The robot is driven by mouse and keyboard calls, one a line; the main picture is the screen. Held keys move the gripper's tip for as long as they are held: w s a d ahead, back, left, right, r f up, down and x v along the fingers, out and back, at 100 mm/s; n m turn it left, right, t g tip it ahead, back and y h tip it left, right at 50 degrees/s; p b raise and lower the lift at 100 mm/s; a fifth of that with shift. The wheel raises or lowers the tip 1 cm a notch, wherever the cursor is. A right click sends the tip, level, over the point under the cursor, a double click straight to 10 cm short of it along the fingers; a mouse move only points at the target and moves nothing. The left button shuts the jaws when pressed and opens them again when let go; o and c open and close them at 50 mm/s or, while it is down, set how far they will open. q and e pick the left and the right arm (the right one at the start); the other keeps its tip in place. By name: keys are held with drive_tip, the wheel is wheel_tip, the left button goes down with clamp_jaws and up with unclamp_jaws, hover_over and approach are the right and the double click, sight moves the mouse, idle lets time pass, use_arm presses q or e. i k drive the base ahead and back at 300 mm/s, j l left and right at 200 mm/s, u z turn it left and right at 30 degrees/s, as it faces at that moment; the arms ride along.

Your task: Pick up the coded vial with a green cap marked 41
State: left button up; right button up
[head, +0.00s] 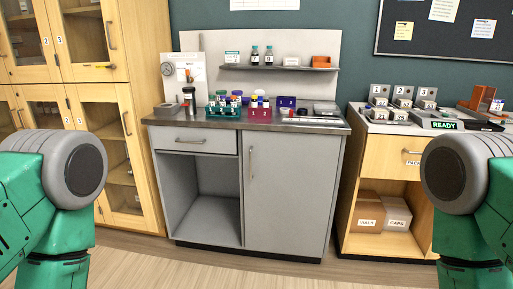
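Several small capped vials stand in racks on the grey workbench (250,122). A green rack (222,113) holds vials on the left, a magenta rack (260,114) marked 1 is in the middle, and a purple rack (286,102) marked 2 is behind it to the right. The vials are too small for me to read a number 41 or to pick out a green cap. My green arms come in from the left and right edges, far short of the bench. Neither gripper's fingers show in the head view.
Two dark bottles (255,56) stand on the wall shelf (280,68). A wooden cabinet (90,60) is at left. At right, a wooden side table (383,157) carries numbered grey blocks and a READY display (444,125). The floor (215,268) before the bench is clear.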

sight(212, 100)
drive_tip(key=i+u, duration=0.1)
drive_tip(key=i, duration=0.55)
drive_tip(key=i+l+u, duration=0.15)
drive_tip(key=i, duration=0.5)
drive_tip(key=i+j+z, duration=0.15)
drive_tip(key=j, duration=0.35)
drive_tip(key=i+j+z, duration=0.2)
drive_tip(key=j, duration=0.3)
drive_tip(key=j+z, duration=0.15)
drive_tip(key=j, duration=0.35)
